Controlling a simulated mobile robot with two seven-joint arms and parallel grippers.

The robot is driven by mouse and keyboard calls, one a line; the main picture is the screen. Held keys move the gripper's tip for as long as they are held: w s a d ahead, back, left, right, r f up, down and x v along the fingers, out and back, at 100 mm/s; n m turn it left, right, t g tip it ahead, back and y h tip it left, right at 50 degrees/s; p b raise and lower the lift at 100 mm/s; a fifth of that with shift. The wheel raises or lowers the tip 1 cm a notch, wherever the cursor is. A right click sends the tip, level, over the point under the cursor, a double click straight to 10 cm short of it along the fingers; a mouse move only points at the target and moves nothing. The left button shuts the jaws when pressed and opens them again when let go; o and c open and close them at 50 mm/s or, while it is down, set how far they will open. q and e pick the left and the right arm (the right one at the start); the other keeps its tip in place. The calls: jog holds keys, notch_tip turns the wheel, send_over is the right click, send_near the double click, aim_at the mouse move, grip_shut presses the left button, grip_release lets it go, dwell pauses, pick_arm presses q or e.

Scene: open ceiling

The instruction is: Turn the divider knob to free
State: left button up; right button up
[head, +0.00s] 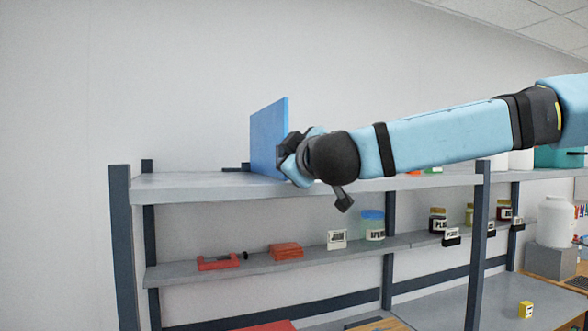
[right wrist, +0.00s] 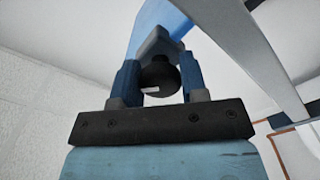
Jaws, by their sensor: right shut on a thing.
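The divider is a blue upright panel (head: 268,140) standing on the top shelf in the head view. Its blue face also shows at the top of the right wrist view (right wrist: 150,18). The knob (right wrist: 158,80) is dark and round with a small pale mark, and sits between the fingers in the right wrist view. My right gripper (head: 292,150) is at the right side of the panel, shut on the knob. In the head view my own wrist hides the knob. My left gripper is in neither view.
The grey top shelf (head: 190,181) is clear to the left of the panel. The shelf below holds a red clamp-like item (head: 218,263), a red block (head: 286,251) and several jars, one with a blue lid (head: 372,226). A dark shelf post (head: 478,240) stands below my right arm.

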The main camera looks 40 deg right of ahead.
jog(key=n+b, duration=0.1)
jog(key=n, duration=0.2)
jog(key=shift+n, duration=2.7)
jog(key=o, duration=0.9)
jog(key=shift+s, duration=0.1)
jog(key=b+v, duration=0.1)
jog(key=v, duration=1.2)
jog(key=shift+s+a+r+b, duration=0.1)
jog(key=shift+s+b, duration=0.2)
jog(key=shift+b, duration=0.05)
